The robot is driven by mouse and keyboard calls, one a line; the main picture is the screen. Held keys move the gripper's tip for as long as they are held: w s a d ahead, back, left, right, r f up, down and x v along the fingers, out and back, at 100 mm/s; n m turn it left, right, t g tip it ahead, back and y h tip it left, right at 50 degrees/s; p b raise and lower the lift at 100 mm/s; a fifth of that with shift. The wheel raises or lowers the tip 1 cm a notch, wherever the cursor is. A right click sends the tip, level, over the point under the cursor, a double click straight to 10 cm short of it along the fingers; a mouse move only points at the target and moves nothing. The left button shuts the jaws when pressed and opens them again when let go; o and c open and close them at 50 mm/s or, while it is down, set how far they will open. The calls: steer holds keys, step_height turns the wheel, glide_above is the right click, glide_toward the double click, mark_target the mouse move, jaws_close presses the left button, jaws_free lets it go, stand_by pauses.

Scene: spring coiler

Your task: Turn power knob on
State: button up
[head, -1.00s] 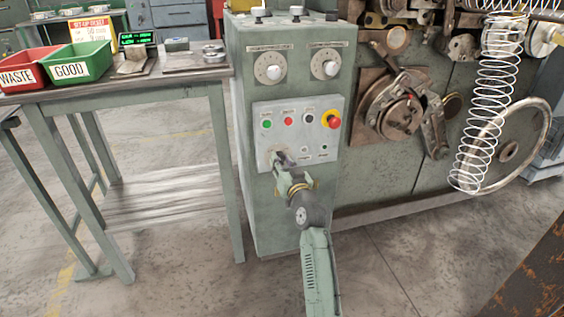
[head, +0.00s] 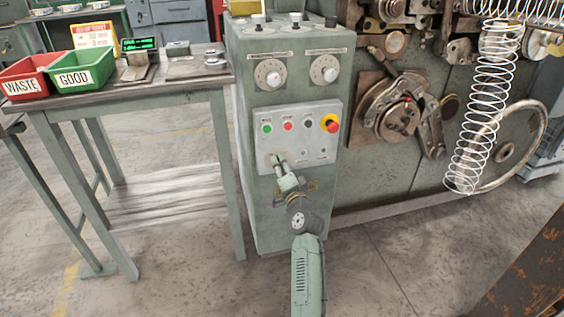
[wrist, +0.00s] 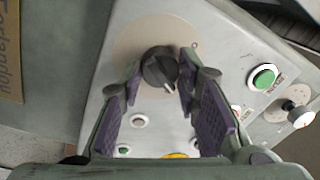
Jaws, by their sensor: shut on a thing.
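The power knob is a round black knob with a light pointer mark (wrist: 158,70), set on a pale round plate on the grey control panel (head: 327,109). In the wrist view it sits between the two purple-padded fingers of my gripper (wrist: 161,66), which is shut on it. The pointer mark lies toward the lower right of the knob in that view. In the head view my gripper (head: 277,160) reaches the panel's lower left corner and largely hides the knob.
Green (head: 267,128) and red (head: 287,126) buttons and a red emergency stop (head: 332,125) are above. Two dials (head: 269,75) are higher on the cabinet. A bench (head: 130,98) with red and green bins stands left; a wire spring (head: 480,120) hangs right.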

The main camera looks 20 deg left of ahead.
steer(key=shift+r+m+p, duration=0.15)
steer(key=shift+m+p, duration=0.5)
steer(key=shift+m, duration=0.95)
steer(key=o, duration=1.2)
steer(key=shift+c, duration=0.2)
steer(key=shift+f, duration=0.2)
steer(key=v, duration=1.2)
steer(key=shift+a, duration=0.15)
